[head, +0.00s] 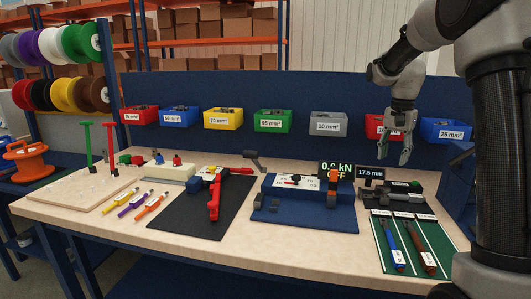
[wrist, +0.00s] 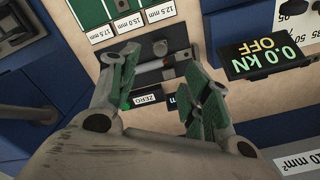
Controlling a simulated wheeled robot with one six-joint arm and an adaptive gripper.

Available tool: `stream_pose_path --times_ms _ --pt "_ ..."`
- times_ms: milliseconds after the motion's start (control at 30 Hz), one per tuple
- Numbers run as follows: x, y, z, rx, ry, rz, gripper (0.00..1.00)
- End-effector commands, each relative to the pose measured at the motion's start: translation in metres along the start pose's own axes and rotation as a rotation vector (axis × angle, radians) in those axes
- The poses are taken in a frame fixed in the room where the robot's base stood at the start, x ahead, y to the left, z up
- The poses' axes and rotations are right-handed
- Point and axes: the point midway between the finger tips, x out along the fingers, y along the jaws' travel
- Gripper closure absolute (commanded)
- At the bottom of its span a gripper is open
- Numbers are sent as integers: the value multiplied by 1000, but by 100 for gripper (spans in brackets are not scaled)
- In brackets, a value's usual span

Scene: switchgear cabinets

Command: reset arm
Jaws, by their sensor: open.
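My arm comes in from the upper right in the head view. My gripper (head: 399,152) hangs with its fingers pointing down above the right part of the workbench (head: 240,183), in front of the bins. In the wrist view my gripper (wrist: 165,88) has its two green-padded fingers spread apart, with nothing between them. Beyond the fingers lies a dark measuring device (wrist: 150,75) with a ZERO label. It also shows in the head view (head: 400,194), below my gripper and apart from it.
A blue press unit (head: 305,215) with a "0.0 kN OFF" display (head: 336,170) stands left of my gripper. A green mat (head: 402,262) with blue and brown cables lies in front. Coloured bins, including a blue one (head: 446,131), hang on the back panel. A red tool (head: 215,195) lies on a black mat.

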Motion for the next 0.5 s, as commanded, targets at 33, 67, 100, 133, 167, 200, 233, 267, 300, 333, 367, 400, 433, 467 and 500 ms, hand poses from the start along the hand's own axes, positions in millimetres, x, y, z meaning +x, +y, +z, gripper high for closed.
stream_pose_path --times_ms 33,67,100,133,167,200,233,267,300,333,367,400,433,467,500 --pt "17 8 10 -75 -25 19 52" --pt "22 16 18 -129 -33 25 52" --pt "23 26 31 -205 -35 25 52" --pt "22 34 42 -257 -35 23 52" --pt "20 40 50 -300 -31 19 52" --pt "18 49 62 -354 -25 15 52" --pt "16 55 72 -391 -21 12 52" --pt "13 62 81 -426 -16 8 52" --pt "10 70 93 -472 -6 2 52" --pt "8 77 103 -507 1 -2 52" --pt "5 84 113 -541 10 -7 52" --pt "2 94 127 -587 25 -14 52" --pt "-1 102 138 -620 37 -20 52" --pt "-3 110 149 -653 50 -26 52" --pt "-5 121 164 -695 70 -34 52"
